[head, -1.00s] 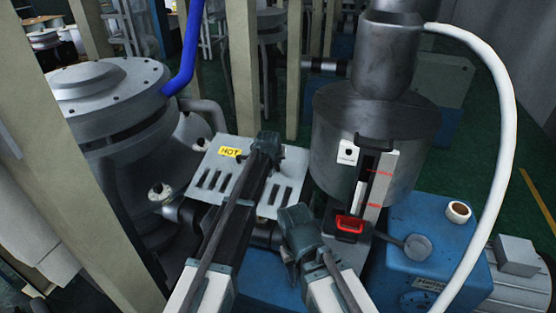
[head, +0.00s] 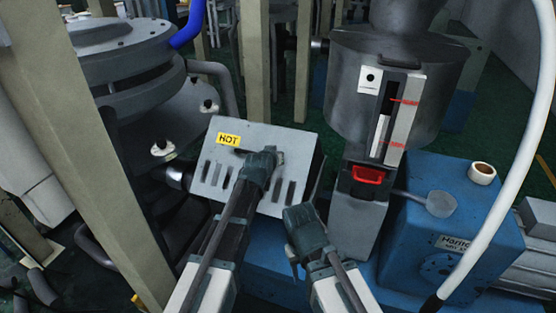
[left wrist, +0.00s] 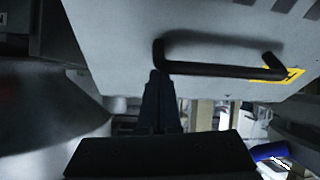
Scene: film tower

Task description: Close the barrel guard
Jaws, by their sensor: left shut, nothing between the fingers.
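The barrel guard (head: 229,185) is a light grey slotted cover with a yellow HOT label (head: 228,139). In the head view its front face slopes down toward me, and its right end shows. A black bar handle (left wrist: 215,70) stands out from its face in the left wrist view. My left gripper (head: 264,158) is shut and empty in front of the guard, hiding most of the handle. In the left wrist view its fingertips (left wrist: 160,78) are close to one end of the handle; I cannot tell if they touch.
A grey hopper (head: 440,85) with a gauge and red handle (head: 368,174) stands right of the guard. A blue machine housing (head: 430,195) is further right, behind a white hose (head: 525,165). A beige post (head: 75,165) stands at left.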

